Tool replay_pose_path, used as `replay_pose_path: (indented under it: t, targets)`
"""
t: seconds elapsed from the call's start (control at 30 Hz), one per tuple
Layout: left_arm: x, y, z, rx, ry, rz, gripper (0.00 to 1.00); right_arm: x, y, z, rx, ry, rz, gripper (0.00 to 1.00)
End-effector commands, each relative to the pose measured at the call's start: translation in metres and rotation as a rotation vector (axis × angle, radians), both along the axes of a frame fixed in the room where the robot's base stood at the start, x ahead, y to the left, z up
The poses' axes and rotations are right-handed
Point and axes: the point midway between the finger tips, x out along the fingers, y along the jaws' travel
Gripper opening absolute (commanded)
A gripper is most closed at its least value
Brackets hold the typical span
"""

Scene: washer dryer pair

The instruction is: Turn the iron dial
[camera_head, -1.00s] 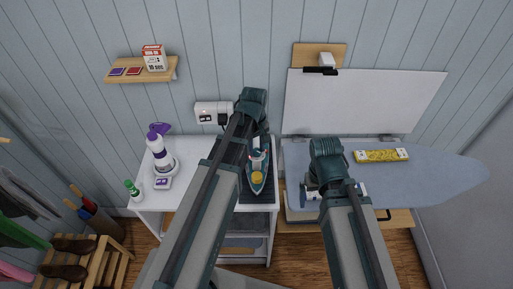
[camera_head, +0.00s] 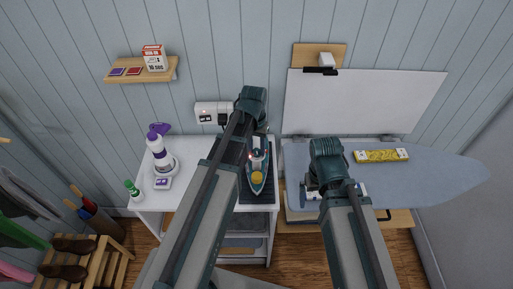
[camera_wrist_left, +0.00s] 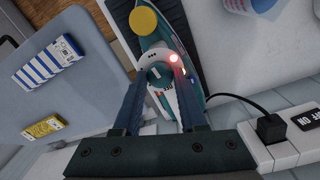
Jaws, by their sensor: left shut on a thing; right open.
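The teal iron (camera_head: 257,185) stands on a dark ribbed mat on the white cabinet, with a round yellow part on it. In the left wrist view, the iron (camera_wrist_left: 190,75) has a pale grey round dial (camera_wrist_left: 153,58) with small dark marks and a glowing red light beside it. My left gripper (camera_wrist_left: 159,75) is shut on the dial, one dark finger on each side. In the head view my left arm hides part of the iron. My right gripper (camera_head: 332,190) is open over the ironing board, its fingers mostly hidden.
The ironing board (camera_head: 440,178) at right holds a yellow box (camera_head: 381,156).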

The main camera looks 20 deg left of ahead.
Motion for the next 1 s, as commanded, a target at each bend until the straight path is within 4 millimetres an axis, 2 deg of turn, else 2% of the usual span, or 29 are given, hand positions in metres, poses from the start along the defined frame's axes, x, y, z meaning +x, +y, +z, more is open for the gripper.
replay_pose_path:
  t: [0.33,0.9,0.93,1.0]
  targets:
    - [0.0001,0.0,0.0,0.0,0.0,-0.132,0.0,0.0,0.0,0.0,0.0,0.0,0.0,1.0]
    - [0.0001,0.0,0.0,0.0,0.0,-0.157,0.0,0.0,0.0,0.0,0.0,0.0,0.0,1.0]
    - [0.0001,0.0,0.0,0.0,0.0,-0.157,0.47,0.0,0.0,0.0,0.0,0.0,0.0,1.0]
    - [0.0001,0.0,0.0,0.0,0.0,-0.156,0.59,0.0,0.0,0.0,0.0,0.0,0.0,1.0]
